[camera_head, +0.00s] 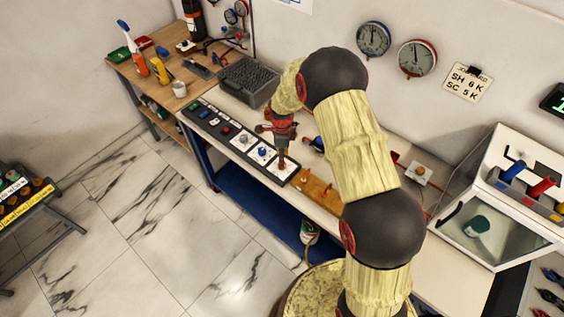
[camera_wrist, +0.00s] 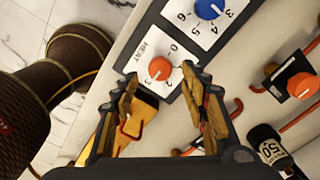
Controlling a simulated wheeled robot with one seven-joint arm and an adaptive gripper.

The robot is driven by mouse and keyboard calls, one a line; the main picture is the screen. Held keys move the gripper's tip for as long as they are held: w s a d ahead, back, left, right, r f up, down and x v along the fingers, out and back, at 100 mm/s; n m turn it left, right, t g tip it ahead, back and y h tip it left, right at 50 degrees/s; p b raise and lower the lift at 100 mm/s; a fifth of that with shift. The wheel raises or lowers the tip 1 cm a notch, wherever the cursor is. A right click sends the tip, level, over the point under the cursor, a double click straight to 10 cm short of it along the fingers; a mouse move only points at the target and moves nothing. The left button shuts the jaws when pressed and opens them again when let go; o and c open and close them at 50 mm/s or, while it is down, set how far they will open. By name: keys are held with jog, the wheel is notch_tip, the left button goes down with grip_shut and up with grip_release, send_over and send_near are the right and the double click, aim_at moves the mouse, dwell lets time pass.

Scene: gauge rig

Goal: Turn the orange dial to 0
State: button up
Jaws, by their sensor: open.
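The orange dial (camera_wrist: 160,68) sits on a white plate lettered HEAT (camera_wrist: 150,47), with numerals around it, at the end of a dark control panel. I cannot make out the exact number it points to. My gripper (camera_wrist: 159,76) is open, with one finger on each side of the dial in the wrist view. I cannot tell whether the fingers touch it. In the head view my gripper (camera_head: 282,158) is above the panel's near-right end plate (camera_head: 277,171) and hides most of the dial.
A blue dial (camera_wrist: 210,8) is on the neighbouring plate, also in the head view (camera_head: 262,152). Another orange knob (camera_wrist: 302,86) is on a separate unit to the right. A wooden block (camera_head: 318,190) and red hooks lie nearby. A black case (camera_head: 248,80) stands behind the panel.

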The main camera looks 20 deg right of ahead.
jog(key=shift+f, duration=1.75)
jog(key=shift+c, duration=0.5)
jog(key=c, duration=1.1)
